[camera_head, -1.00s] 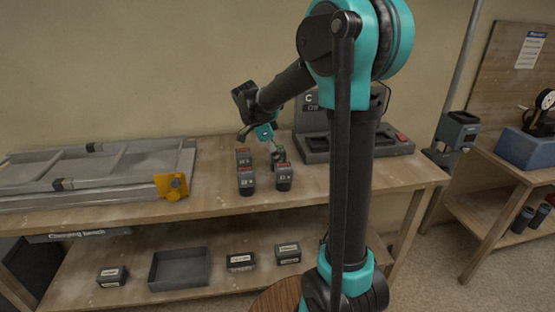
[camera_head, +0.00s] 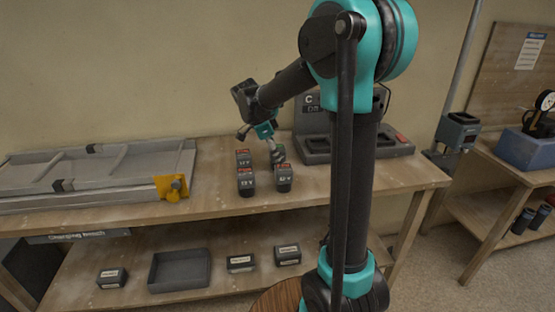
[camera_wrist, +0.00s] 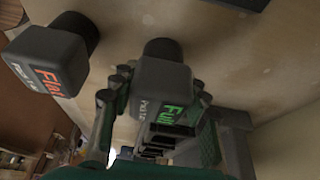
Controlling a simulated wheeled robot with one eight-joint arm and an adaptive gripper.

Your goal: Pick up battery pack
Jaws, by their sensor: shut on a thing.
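My gripper (camera_head: 276,153) is at the back right of a small cluster of battery packs on the bench top. In the wrist view my gripper (camera_wrist: 158,110) has its fingers on either side of a dark grey battery pack (camera_wrist: 165,86) with a green "Full" label, and is shut on it. Whether this pack is clear of the bench I cannot tell. A pack with a red "Flat" label (camera_wrist: 48,62) is beside it, apart from the fingers. In the head view, red-marked packs stand at front left (camera_head: 246,184), back left (camera_head: 243,157) and front right (camera_head: 284,183); the front right one partly hides the held pack.
A grey charger dock (camera_head: 395,148) is right of the packs, partly behind my arm. A grey frame with a yellow corner piece (camera_head: 172,187) lies to the left. The lower shelf holds an open tray (camera_head: 180,285) and several small boxes (camera_head: 288,255).

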